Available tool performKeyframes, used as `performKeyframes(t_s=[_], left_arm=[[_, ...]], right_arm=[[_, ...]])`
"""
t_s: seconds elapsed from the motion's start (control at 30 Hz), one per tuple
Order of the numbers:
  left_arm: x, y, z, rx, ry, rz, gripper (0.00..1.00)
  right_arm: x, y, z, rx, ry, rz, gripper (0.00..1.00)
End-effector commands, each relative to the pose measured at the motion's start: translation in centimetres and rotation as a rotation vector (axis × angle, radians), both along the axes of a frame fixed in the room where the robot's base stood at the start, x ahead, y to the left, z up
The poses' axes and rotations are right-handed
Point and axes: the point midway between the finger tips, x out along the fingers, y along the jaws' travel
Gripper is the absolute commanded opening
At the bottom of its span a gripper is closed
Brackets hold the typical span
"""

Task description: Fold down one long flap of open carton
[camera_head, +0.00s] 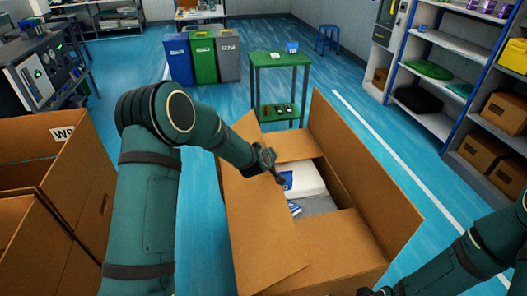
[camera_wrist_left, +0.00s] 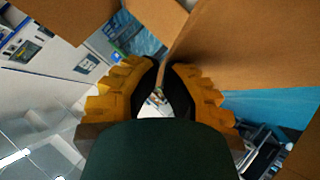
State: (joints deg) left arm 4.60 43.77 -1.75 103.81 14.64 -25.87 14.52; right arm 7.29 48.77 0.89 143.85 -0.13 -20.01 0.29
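The open brown carton (camera_head: 347,252) stands in front of me in the head view, with a white packet (camera_head: 305,178) and grey items inside. Its left long flap (camera_head: 258,225) is raised, as is its right long flap (camera_head: 362,175). The near short flap lies inward over the opening. My left arm reaches over the left flap, with its gripper (camera_head: 272,168) at that flap's upper edge. In the left wrist view the fingertips (camera_wrist_left: 165,72) are close together beside a cardboard edge (camera_wrist_left: 215,45); whether they pinch it is unclear. My right gripper (camera_head: 382,291) is mostly cut off.
Another open carton (camera_head: 80,190) stands at the left. A green table (camera_head: 280,60) stands behind the carton, with bins (camera_head: 203,55) to its left. Shelves (camera_head: 440,105) with boxes line the right. Blue floor is free between carton and shelves.

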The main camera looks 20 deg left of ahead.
Motion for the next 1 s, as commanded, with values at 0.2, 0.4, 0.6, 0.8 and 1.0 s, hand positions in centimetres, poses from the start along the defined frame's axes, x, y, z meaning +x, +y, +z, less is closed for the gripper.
performKeyframes(t_s=[0.2,0.4,0.6,0.8,1.0], left_arm=[[0.9,-1.9,-1.9,0.099,0.060,-0.006,0.00],[1.7,-3.1,-4.0,0.194,0.116,-0.007,0.00],[2.3,-3.8,-6.6,0.228,0.141,-0.002,0.00],[2.8,-4.6,-9.4,0.227,0.140,-0.001,0.00],[3.1,-5.2,-12.0,0.227,0.140,-0.001,0.00]], right_arm=[[-0.2,0.0,1.3,0.001,0.004,0.000,0.47],[0.1,0.0,1.9,-0.001,-0.003,-0.004,0.47],[0.2,0.0,1.9,-0.001,-0.003,-0.006,0.47],[-0.1,0.0,0.9,0.000,0.002,-0.002,0.47],[0.0,0.0,-0.5,0.000,0.000,0.000,0.47]])
